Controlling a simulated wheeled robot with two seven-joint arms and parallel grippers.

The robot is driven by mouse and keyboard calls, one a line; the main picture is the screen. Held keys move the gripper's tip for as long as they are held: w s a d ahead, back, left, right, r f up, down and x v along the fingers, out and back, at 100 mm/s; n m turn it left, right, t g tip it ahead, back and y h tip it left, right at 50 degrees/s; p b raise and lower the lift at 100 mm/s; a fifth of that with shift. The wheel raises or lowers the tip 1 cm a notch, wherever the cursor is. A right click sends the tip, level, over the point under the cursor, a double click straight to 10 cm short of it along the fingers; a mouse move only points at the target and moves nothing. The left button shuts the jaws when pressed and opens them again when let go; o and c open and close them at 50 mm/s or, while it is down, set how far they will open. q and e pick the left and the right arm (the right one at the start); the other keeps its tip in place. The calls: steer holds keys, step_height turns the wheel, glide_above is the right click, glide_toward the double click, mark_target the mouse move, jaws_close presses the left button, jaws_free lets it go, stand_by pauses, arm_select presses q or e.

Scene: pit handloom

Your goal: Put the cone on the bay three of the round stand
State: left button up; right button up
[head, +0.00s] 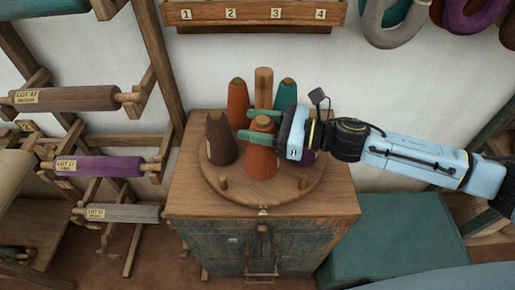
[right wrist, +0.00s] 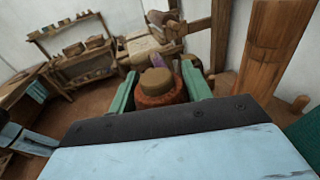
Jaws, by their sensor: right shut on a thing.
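An orange cone (head: 261,158) with a tan top is between the green fingers of my right gripper (head: 257,125), which is shut on it. Its top shows between the fingers in the right wrist view (right wrist: 157,88). It is over the front middle of the round stand (head: 252,197); I cannot tell whether its base touches the board. A brown cone (head: 219,140), another orange cone (head: 238,100) and a teal cone (head: 286,92) stand around the central post (head: 264,82). A purple cone (head: 309,157) is mostly hidden behind my gripper. I see no readable bay numbers on the stand. My left gripper is out of view.
The stand sits on a wooden cabinet (head: 335,205). A numbered rack (head: 253,14) hangs above. Labelled rollers (head: 98,166) fill the left; a teal chest (head: 400,235) is at right.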

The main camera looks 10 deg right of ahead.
mark_target(261, 162)
step_height(261, 162, down, 5)
steer(key=shift+f, duration=0.45)
steer(key=o, duration=1.4)
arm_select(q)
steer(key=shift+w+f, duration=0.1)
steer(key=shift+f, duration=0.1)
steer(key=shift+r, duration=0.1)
arm_select(e)
steer(key=shift+r, duration=0.15)
